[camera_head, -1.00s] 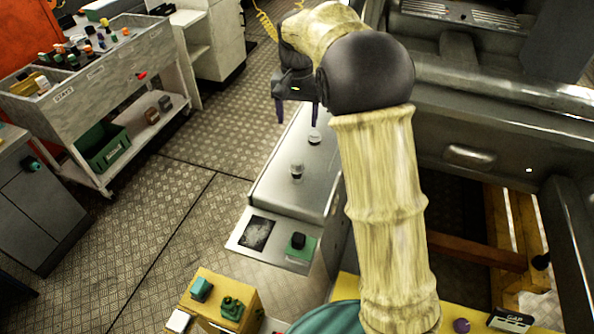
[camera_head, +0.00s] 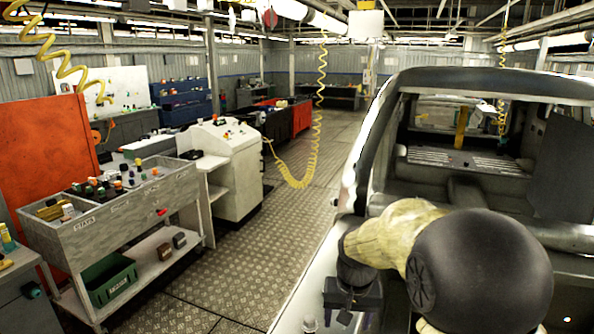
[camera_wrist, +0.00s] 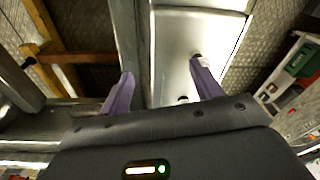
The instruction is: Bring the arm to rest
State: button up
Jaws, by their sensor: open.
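My arm, in a pale yellow cover with a dark round joint, fills the lower right of the head view.
A grey parts cart (camera_head: 125,215) stands at the left, with a green bin (camera_head: 110,282) on its lower shelf. A white cabinet (camera_head: 232,165) stands behind it. Yellow coiled hoses (camera_head: 318,120) hang down. The patterned floor (camera_head: 240,275) between cart and car is clear.

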jog(key=s+d+f, duration=0.2)
jog(key=s, duration=0.5)
jog(key=s+d+f+n+t, duration=0.1)
jog(key=s+d+f, duration=0.1)
jog(key=s, duration=0.5)
jog(key=shift+s+d+f+b, duration=0.2)
jog(key=shift+f+b, duration=0.25)
jog(key=shift+f, duration=0.4)
